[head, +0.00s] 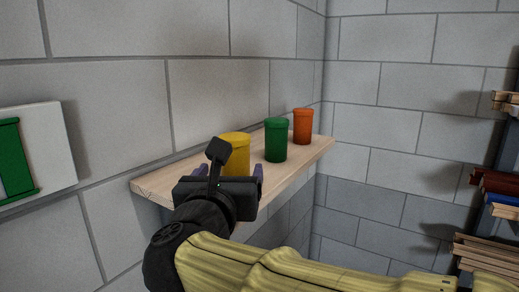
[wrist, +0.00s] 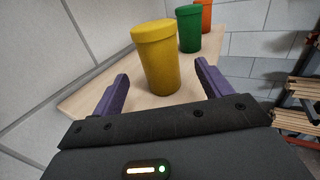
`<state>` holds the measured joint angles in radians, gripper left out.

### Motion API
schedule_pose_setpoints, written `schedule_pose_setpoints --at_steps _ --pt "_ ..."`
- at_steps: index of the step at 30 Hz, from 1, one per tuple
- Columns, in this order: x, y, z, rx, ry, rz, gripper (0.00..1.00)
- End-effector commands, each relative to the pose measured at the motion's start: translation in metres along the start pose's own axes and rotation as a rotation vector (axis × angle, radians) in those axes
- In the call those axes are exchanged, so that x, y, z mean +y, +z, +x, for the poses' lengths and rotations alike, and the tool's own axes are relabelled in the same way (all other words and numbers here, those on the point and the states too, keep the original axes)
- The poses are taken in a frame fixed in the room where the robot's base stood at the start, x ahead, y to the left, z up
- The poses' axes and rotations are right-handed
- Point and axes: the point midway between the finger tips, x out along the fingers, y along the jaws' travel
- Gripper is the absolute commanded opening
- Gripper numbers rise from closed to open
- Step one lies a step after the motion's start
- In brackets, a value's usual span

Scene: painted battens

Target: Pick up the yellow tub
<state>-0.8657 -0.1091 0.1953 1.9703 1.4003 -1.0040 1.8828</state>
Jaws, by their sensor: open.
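The yellow tub (head: 235,148) stands upright on a wooden wall shelf (head: 157,186), nearest of three lidded tubs. In the head view my gripper hides its lower part. In the wrist view the yellow tub (wrist: 160,62) stands just ahead of and between the two purple fingers. My gripper (wrist: 161,88) is open and empty, with a finger to each side of the tub. It also shows in the head view (head: 231,172). I cannot tell whether either finger touches the tub.
A green tub (head: 276,140) stands behind the yellow one, and an orange tub (head: 303,127) farther back. A grey block wall (head: 115,100) runs along the shelf's left side. A rack with battens (head: 490,250) is at the far right. The shelf's near left end is bare.

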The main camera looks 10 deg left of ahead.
Motion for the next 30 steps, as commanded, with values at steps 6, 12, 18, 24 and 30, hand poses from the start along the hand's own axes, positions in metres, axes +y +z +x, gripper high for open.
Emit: schedule_pose_setpoints --at_steps 6,12,18,24,30 --pt "0.001 -0.001 0.005 0.0 0.002 0.001 0.78" --pt "0.0 0.0 0.007 0.0 0.001 0.0 0.78" --pt "0.0 0.003 0.031 0.002 -0.001 -0.002 0.78" --pt "0.0 0.002 0.059 0.001 -0.001 0.0 0.78" --pt "0.0 0.0 0.063 -0.001 0.002 0.001 0.78"
